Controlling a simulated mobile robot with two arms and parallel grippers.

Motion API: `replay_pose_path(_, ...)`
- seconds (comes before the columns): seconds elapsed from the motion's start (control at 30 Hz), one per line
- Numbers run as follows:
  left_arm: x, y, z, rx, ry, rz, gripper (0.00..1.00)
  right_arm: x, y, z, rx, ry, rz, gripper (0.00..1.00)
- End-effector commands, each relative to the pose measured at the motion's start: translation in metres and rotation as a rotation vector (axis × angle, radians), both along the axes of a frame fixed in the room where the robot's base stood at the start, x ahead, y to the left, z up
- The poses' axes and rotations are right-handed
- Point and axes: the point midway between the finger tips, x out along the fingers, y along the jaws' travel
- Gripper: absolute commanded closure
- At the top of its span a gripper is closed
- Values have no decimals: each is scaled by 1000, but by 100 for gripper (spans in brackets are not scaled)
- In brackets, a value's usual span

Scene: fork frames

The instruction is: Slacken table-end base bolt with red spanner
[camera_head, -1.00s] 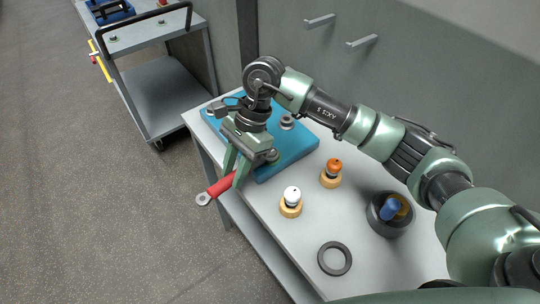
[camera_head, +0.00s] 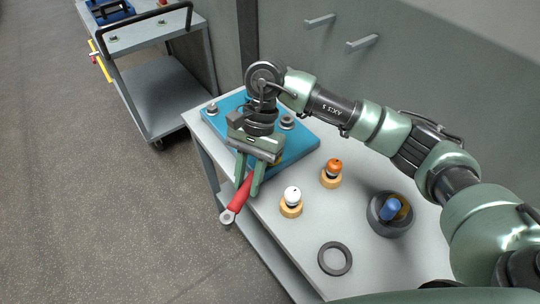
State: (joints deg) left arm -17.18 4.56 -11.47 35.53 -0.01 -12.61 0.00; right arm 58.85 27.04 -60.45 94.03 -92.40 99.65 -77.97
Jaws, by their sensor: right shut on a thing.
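The red spanner (camera_head: 239,199) is held in my right gripper (camera_head: 247,190), which is shut on its red handle. Its grey ring end (camera_head: 227,217) points toward the lower left, past the table's front edge. The spanner's other end is hidden by the gripper. A blue base plate (camera_head: 292,146) lies on the far left end of the table (camera_head: 296,243). One base bolt (camera_head: 212,109) shows at the plate's far left corner, and another bolt (camera_head: 287,122) shows toward the back right. The gripper hides the plate's front part. My left gripper is not in view.
A white-topped knob (camera_head: 292,195) and an orange-topped knob (camera_head: 333,168) stand on wooden bases right of the plate. A dark bowl (camera_head: 389,222) holds blue and yellow items. A dark ring (camera_head: 334,258) lies nearer. A grey trolley (camera_head: 150,34) stands beyond the table.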

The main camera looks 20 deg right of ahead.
Motion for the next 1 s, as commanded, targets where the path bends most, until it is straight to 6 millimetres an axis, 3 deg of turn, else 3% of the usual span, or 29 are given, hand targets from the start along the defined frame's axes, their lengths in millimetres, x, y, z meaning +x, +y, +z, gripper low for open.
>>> replay_pose_path(0.47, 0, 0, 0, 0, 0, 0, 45, -9, -13, 0, -1, 1, 137, 100)
replay_pose_path(1.0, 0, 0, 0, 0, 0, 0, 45, -6, -8, 0, -1, 1, 83, 100)
